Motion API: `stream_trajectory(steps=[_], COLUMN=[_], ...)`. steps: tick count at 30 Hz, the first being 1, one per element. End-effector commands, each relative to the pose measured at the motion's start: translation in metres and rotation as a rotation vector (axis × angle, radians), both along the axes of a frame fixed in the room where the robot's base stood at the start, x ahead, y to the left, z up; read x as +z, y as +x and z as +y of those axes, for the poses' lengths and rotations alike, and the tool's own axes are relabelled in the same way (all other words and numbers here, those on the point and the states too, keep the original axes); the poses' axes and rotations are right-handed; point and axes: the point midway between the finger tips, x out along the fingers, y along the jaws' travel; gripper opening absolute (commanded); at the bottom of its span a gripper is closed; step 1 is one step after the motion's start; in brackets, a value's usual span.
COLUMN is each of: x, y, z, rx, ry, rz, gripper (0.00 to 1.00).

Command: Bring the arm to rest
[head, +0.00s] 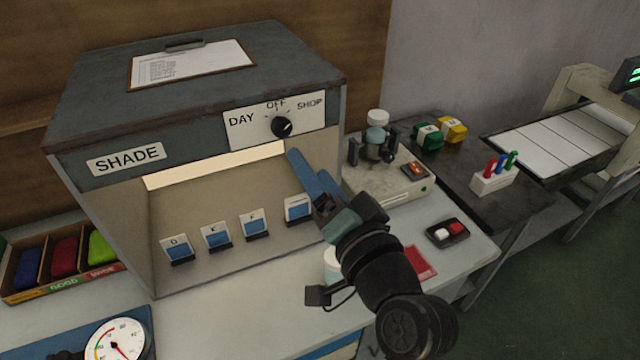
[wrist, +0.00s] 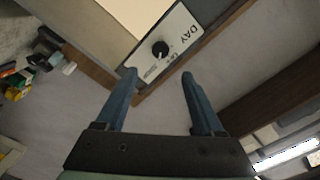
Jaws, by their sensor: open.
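My gripper (head: 298,160) is in front of the right side of the grey shade box (head: 100,115), just below its switch panel (head: 245,128). Its blue fingers point up and toward the box. In the wrist view my gripper (wrist: 159,75) has its two fingers spread apart, with nothing between them. The black knob (head: 282,127) on the panel is apart from the fingers; it also shows beyond them in the wrist view (wrist: 160,49). The panel reads DAY, OFF and SHOP. I cannot tell the knob's exact setting.
Small blue-and-white cards (head: 215,236) stand inside the lit box. A bench device (head: 390,180), a red-and-white button box (head: 447,233) and a pen holder (head: 493,180) are to the right. A dial gauge (head: 115,340) and a bin of coloured items (head: 62,262) are at left.

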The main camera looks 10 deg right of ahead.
Motion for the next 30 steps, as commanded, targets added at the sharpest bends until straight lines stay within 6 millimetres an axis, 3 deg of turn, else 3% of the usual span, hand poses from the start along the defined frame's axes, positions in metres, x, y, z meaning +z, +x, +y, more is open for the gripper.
stream_trajectory(steps=[6,20,22,26,30], x=[0.0,0.001,0.01,0.065,0.163], y=[-0.014,-0.014,-0.012,-0.007,-0.019], z=[-0.004,-0.004,-0.003,0.006,0.02], rx=[0.001,0.001,-0.008,-0.068,-0.209], ry=[0.0,0.0,-0.028,-0.179,-0.408], rz=[-0.001,-0.001,-0.023,-0.155,-0.398], gripper=[0.7,0.7,0.7,0.7,0.7])
